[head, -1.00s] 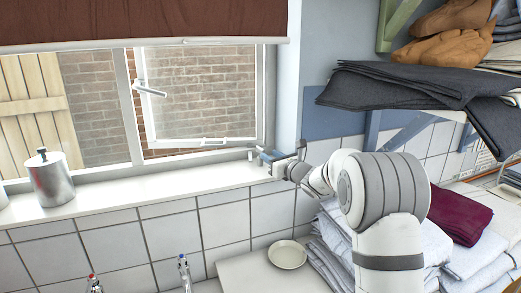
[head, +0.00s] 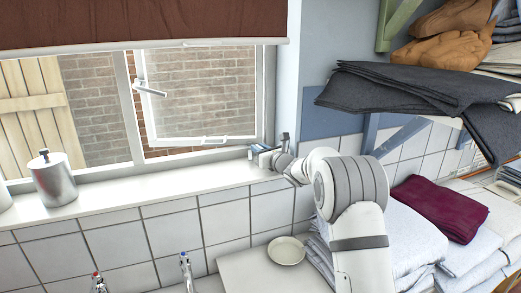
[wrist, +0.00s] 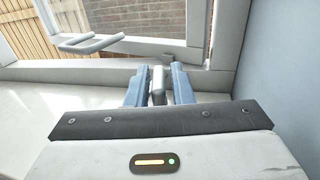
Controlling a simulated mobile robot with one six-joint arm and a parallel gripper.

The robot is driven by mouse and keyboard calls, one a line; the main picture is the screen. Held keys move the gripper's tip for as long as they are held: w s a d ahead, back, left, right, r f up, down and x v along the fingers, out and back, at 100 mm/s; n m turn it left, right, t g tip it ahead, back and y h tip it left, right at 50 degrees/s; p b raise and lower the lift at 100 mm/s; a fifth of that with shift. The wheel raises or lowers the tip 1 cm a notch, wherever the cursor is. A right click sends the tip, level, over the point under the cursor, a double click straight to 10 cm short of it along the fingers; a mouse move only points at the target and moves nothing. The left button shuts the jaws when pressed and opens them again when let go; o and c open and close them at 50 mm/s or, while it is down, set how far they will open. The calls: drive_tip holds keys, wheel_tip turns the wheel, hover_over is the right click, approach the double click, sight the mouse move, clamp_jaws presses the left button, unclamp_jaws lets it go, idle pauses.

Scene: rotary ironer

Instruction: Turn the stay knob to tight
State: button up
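My gripper (wrist: 159,72) is at the right end of the window sill, by the frame of the open window. In the wrist view its two blue fingers stand on either side of a small grey metal piece (wrist: 158,86), which looks like the stay knob. The fingers are close to its sides; whether they press on it cannot be told. In the head view my gripper (head: 262,150) is small and hides the knob. The open window sash (head: 200,95) has a pale bar (head: 200,140) at its bottom edge. Marks on the knob are not visible.
A window handle (head: 149,89) sticks out on the sash, and shows in the wrist view (wrist: 90,43). A metal canister (head: 53,180) stands on the sill (head: 130,203). A blue-grey wall (wrist: 275,80) is close on the right. Folded linen (head: 415,235) lies at lower right.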

clamp_jaws()
drive_tip(key=h+b, duration=0.1)
drive_tip(key=b, duration=0.3)
drive_tip(key=shift+f+m+t, duration=0.2)
drive_tip(key=shift+m+t, duration=0.1)
drive_tip(key=shift+m, duration=0.1)
drive_tip(key=shift+r+m+t+h+b, duration=0.35)
drive_tip(key=shift+h+b, duration=0.25)
drive_tip(key=shift+b, duration=0.5)
drive_tip(key=shift+o, duration=1.5)
unclamp_jaws()
drive_tip(key=shift+f, duration=0.1)
drive_tip(key=b+v, duration=0.3)
drive_tip(key=v, duration=0.5)
